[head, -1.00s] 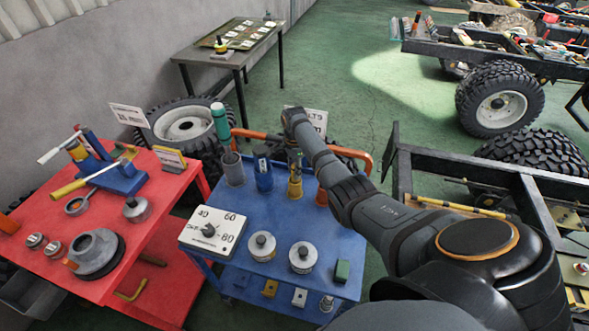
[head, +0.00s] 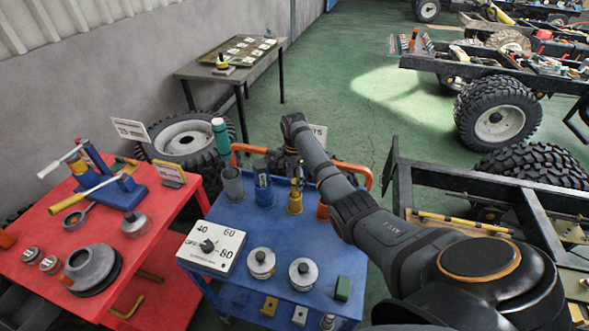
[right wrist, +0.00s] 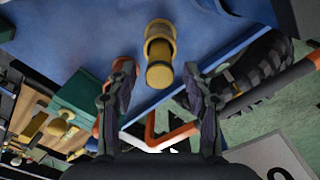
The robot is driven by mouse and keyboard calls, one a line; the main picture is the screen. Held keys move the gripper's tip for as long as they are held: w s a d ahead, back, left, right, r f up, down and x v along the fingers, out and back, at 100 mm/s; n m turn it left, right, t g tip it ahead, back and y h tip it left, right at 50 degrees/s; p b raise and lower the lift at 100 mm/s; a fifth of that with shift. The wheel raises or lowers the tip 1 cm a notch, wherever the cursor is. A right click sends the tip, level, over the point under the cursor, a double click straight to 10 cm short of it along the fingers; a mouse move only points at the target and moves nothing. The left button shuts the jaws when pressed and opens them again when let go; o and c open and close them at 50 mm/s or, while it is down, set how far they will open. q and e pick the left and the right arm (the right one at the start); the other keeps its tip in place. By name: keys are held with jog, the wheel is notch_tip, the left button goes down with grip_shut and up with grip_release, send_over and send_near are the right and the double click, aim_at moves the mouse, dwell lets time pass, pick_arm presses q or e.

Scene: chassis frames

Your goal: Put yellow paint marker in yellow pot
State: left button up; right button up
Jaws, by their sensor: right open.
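The yellow pot (head: 295,203) stands on the blue cart top, between a blue pot and an orange-red pot. A yellow paint marker (right wrist: 160,74) stands in the pot's mouth with its end sticking out toward my wrist camera. The pot also shows in the right wrist view (right wrist: 160,32). My right gripper (right wrist: 160,88) is open, its fingers on either side of the marker's end and apart from it. In the head view my right arm reaches over the cart, and the fingers are hard to make out. My left gripper is not in view.
A grey pot (head: 233,186), a blue pot (head: 263,192) and an orange-red pot (head: 322,209) stand in the same row. An orange rail (head: 360,172) edges the cart. A red table (head: 60,240) stands left.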

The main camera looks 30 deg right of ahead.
notch_tip(320, 180, up, 9)
jog(key=b, duration=0.1)
jog(key=shift+b, duration=0.35)
